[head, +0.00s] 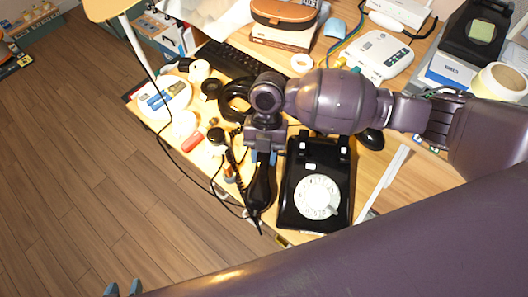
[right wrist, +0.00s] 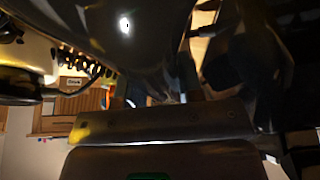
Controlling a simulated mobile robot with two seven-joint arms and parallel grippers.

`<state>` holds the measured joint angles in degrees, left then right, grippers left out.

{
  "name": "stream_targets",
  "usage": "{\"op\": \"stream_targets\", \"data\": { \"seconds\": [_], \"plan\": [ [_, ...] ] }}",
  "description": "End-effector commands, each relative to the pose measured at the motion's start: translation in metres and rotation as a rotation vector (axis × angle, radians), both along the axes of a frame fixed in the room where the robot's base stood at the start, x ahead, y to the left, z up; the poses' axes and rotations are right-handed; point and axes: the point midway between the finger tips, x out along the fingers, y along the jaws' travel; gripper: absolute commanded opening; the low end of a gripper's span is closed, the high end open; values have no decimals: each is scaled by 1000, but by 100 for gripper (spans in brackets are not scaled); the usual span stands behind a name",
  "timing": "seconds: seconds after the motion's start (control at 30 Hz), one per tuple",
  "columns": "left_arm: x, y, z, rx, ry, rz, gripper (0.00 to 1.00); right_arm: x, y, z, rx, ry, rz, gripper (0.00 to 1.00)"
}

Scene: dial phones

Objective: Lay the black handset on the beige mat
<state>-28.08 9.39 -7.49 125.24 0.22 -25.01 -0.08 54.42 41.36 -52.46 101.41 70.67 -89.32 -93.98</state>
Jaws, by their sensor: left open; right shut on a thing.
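The black handset (head: 262,188) hangs lengthwise below my right gripper (head: 264,152), just left of the black dial phone (head: 317,190) with its white dial. My right gripper is shut on it at its upper part. In the right wrist view a large dark glossy shape (right wrist: 125,40), likely the handset, fills the top between the fingers. I cannot tell whether the handset touches the desk. My left gripper (head: 123,289) is open and empty at the bottom left edge, over the floor. I cannot make out a beige mat for certain.
A coiled black cord (head: 236,165) runs left of the handset. A red item (head: 192,141), a white tray with batteries (head: 165,97) and a black keyboard (head: 228,60) lie on the crowded wooden desk. A white device (head: 378,55) stands behind my right arm.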

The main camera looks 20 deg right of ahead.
Motion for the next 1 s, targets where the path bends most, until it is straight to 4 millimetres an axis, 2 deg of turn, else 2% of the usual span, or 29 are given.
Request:
{"op": "stream_targets", "data": {
  "seconds": [0.07, 0.1, 0.27, 0.53, 0.67, 1.0],
  "plan": [
    [-1, 0, -1, 0, 3, 2, 43, 0, 0, -2, 0, 1, 0, 0],
    [-2, 0, -1, 0, 4, 2, 43, 0, 0, -2, -1, 0, 0, 37],
    [-4, 1, -2, 1, 8, 3, 43, 0, 0, -2, 0, 0, 0, 59],
    [-9, 2, -6, 3, 22, 6, 43, 0, 0, -1, 0, 0, 0, 59],
    [-9, 3, -4, 3, 18, 7, 43, 3, -1, 8, 0, -2, 0, 59],
    [0, 1, 12, -1, -17, 6, 43, 24, -11, 66, 0, -8, 0, 59]
  ]
}}
